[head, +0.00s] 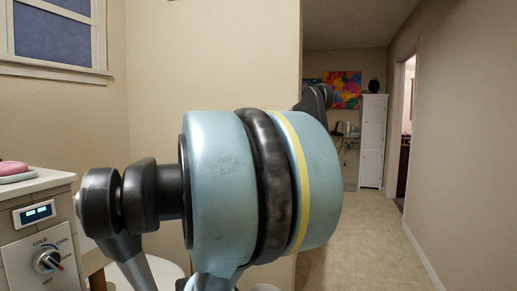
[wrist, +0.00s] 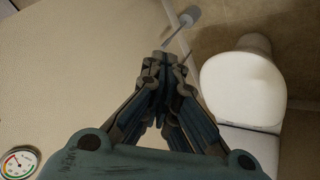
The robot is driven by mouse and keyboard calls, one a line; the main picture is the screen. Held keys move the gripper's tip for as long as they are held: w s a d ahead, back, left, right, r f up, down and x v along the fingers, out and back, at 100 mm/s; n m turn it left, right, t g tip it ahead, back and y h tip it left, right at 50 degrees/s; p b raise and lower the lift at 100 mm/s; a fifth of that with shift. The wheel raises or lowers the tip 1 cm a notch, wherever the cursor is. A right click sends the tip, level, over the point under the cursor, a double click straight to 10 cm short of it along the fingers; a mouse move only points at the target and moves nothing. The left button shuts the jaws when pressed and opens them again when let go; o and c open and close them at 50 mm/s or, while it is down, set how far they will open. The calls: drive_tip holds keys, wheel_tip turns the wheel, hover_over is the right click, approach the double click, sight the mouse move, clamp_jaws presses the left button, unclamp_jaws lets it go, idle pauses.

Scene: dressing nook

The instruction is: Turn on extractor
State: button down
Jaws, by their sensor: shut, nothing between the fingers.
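My gripper (wrist: 165,62) shows in the wrist view with its fingertips together and nothing between them. It points toward a plain beige wall and is apart from any control there. No extractor or extractor switch can be made out in either view. In the head view, my own blue and black arm fills the middle and hides much of what lies behind it. A dial marked COLD and HOT (head: 48,261) and a small lit display (head: 35,212) are on the tiled front at the lower left.
A white toilet-like fixture (wrist: 235,90) lies right of my gripper in the wrist view. A round gauge (wrist: 20,162) is at the lower left. In the head view, a window (head: 55,40) is at upper left; open floor (head: 380,240) leads to a white cabinet (head: 373,140).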

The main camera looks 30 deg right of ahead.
drive_tip(key=w+d+r+n+t+h, duration=0.2)
drive_tip(key=w+d+r+n+h, duration=0.1)
drive_tip(key=w+d+r, duration=0.7)
drive_tip(key=w+d+r+n+t+h, duration=0.3)
drive_tip(key=w+d+r, duration=0.8)
drive_tip(key=d, duration=0.6)
wheel_tip(320, 180, up, 3)
drive_tip(key=shift+d+f+n+h, duration=0.1)
drive_tip(key=shift+d+n+h, duration=0.2)
drive_tip(key=shift+n+h, duration=0.55)
drive_tip(key=x, duration=1.4)
drive_tip(key=shift+r, duration=0.2)
